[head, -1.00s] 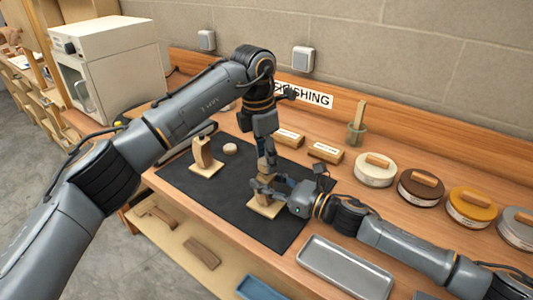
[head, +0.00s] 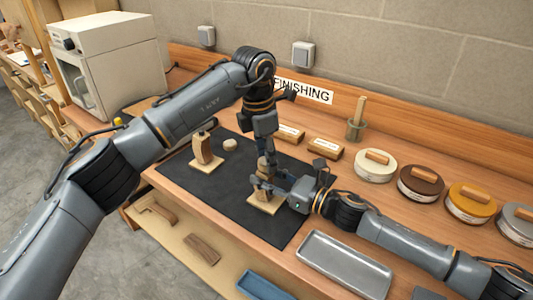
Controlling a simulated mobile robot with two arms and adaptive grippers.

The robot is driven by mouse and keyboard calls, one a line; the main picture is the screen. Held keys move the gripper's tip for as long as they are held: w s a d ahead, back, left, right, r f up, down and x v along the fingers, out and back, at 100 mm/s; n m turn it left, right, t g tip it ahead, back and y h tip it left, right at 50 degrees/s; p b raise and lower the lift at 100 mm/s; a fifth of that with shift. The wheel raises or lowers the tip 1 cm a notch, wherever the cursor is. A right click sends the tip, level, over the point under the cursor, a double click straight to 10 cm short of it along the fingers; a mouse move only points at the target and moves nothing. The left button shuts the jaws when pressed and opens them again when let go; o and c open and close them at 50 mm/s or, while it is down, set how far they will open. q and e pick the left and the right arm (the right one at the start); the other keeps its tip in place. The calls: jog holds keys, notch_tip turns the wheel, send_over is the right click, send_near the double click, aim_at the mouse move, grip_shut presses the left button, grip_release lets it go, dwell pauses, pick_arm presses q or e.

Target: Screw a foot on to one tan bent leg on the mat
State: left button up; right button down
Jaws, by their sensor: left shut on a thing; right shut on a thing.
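A bent leg on a pale square base (head: 264,204) stands upright on the dark mat (head: 225,193). My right gripper (head: 263,185) is shut on this leg from the right side. My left gripper (head: 265,160) points down from above and is shut on a small tan piece at the top of the leg, likely a foot. The fingers hide most of it, and I cannot tell how it sits on the leg.
A metal tray (head: 345,262) lies right of the mat. A white oven-like box (head: 110,60) stands at back left. The mat's left front is clear.

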pick_arm(q)
jog(key=shift+o, duration=0.2)
jog(key=m+g, duration=0.1)
jog(key=m, duration=0.5)
jog(key=shift+w+m, duration=0.1)
jog(key=shift+m, duration=0.3)
jog(key=m, duration=0.7)
jog(key=shift+w+m+g, duration=0.1)
jog(key=shift+m+g, duration=0.3)
jog(key=shift+c, duration=0.2)
jog(key=shift+o, duration=0.2)
jog(key=m, duration=0.3)
jog(key=shift+d+m+y, duration=0.1)
jog(key=shift+m+y, duration=0.3)
jog(key=m, duration=0.4)
jog(key=shift+c, duration=0.2)
jog(key=m+y, duration=0.1)
jog(key=m, duration=0.5)
jog(key=shift+m, duration=0.4)
